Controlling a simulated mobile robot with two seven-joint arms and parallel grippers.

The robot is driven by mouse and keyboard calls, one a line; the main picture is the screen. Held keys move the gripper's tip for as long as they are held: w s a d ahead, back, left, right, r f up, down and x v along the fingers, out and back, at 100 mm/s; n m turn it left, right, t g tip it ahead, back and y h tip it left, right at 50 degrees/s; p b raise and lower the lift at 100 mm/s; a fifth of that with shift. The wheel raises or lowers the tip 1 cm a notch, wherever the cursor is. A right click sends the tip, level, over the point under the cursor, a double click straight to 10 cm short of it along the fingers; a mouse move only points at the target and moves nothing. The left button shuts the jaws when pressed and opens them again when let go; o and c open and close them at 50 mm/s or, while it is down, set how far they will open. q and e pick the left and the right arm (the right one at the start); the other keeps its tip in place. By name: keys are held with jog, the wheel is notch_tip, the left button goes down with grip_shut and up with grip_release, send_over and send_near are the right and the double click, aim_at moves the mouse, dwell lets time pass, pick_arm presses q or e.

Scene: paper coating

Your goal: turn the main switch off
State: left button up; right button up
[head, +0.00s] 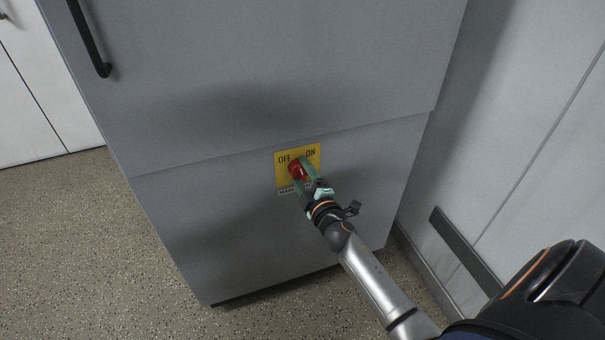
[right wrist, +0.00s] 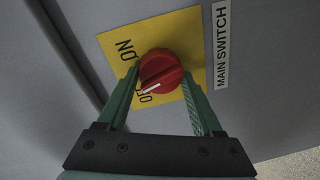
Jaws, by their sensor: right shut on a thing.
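The main switch is a red round knob (head: 296,167) on a yellow plate (head: 282,180) with OFF at its upper left and ON at its upper right, on the grey cabinet front. In the right wrist view the knob (right wrist: 162,72) shows a white pointer line, which points toward the OFF lettering. My right gripper (head: 301,175) is shut on the knob, with a green finger on either side of it in the right wrist view (right wrist: 159,76). The fingers cover part of the plate. My left gripper is not in view.
The grey cabinet (head: 230,225) has a black handle (head: 88,38) at its upper left. A MAIN SWITCH label (right wrist: 221,47) sits beside the plate. A pale wall (head: 520,110) stands close on the right. Speckled floor (head: 80,250) lies open on the left.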

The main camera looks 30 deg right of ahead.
jog(key=n, duration=0.5)
jog(key=shift+f, duration=0.1)
jog(key=shift+n, duration=0.3)
jog(key=shift+h, duration=0.4)
jog(key=o, duration=1.4)
jog(key=shift+c, duration=0.2)
jog(key=shift+a, duration=0.1)
